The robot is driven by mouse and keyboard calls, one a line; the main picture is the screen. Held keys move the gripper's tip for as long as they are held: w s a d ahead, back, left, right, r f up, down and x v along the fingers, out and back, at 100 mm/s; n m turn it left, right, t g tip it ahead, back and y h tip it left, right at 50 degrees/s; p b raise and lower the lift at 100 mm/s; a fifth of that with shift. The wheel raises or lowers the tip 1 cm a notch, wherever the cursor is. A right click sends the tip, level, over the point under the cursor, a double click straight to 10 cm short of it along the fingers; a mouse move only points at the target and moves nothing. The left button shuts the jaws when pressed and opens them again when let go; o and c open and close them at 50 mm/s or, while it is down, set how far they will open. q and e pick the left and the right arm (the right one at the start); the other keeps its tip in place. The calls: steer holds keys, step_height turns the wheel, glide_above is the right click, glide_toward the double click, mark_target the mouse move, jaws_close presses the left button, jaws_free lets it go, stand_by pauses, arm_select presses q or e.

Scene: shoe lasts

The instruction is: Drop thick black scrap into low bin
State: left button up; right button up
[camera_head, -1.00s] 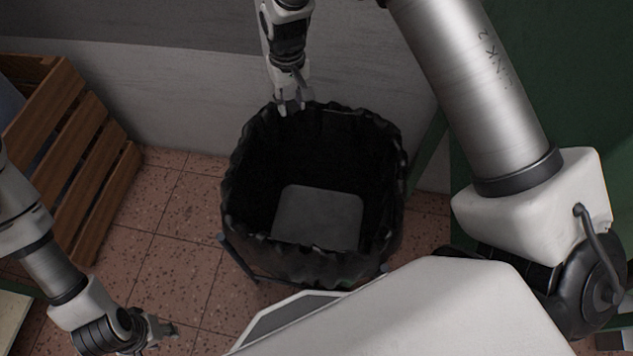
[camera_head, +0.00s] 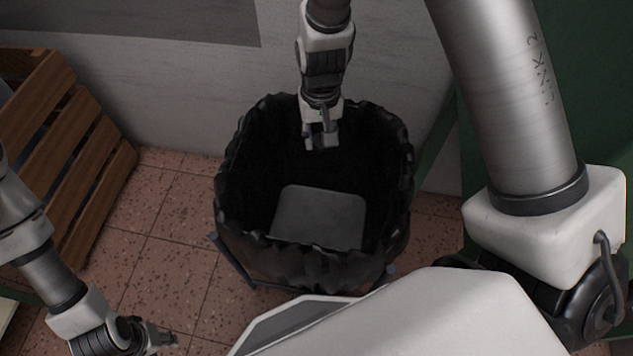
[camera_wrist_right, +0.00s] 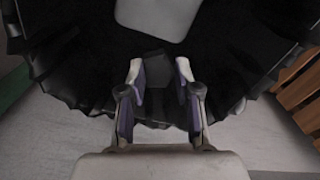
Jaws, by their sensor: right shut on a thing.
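The low bin (camera_head: 312,268) stands on the floor in the middle of the head view, lined with a crumpled black bag. It fills much of the right wrist view (camera_wrist_right: 75,75). My right gripper (camera_head: 321,146) hangs over the bin's opening, inside its far rim. In the right wrist view its fingers (camera_wrist_right: 158,72) are shut on a dark, flat-faced piece, the thick black scrap (camera_wrist_right: 154,70), hard to tell from the dark liner. My left gripper (camera_head: 168,340) is low at the bottom left, away from the bin; its opening is unclear.
A grey rectangular patch (camera_head: 319,218) shows at the bottom of the bin. A slatted wooden crate (camera_head: 88,160) stands at the left. A pale wall (camera_head: 190,90) is behind the bin and green panels are at the right. Tiled floor (camera_head: 180,250) is clear left of the bin.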

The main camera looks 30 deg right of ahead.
steer(key=shift+s+d+r+p, duration=0.1)
steer(key=shift+s+r+p, duration=0.05)
steer(key=shift+s+r, duration=0.35)
steer(key=shift+s+d+r+p, duration=0.15)
steer(key=shift+s+r, duration=0.1)
steer(key=shift+r, duration=0.35)
steer(key=shift+s, duration=0.2)
arm_select(q)
step_height(320, 180, down, 5)
steer(key=b, duration=0.6)
steer(key=shift+r+b, duration=0.1)
steer(key=shift+b, duration=0.3)
arm_select(e)
step_height(320, 180, down, 6)
steer(key=shift+f, duration=0.15)
steer(key=o, duration=0.9)
steer(key=shift+o, duration=0.2)
step_height(320, 180, up, 12)
steer(key=shift+r, duration=0.1)
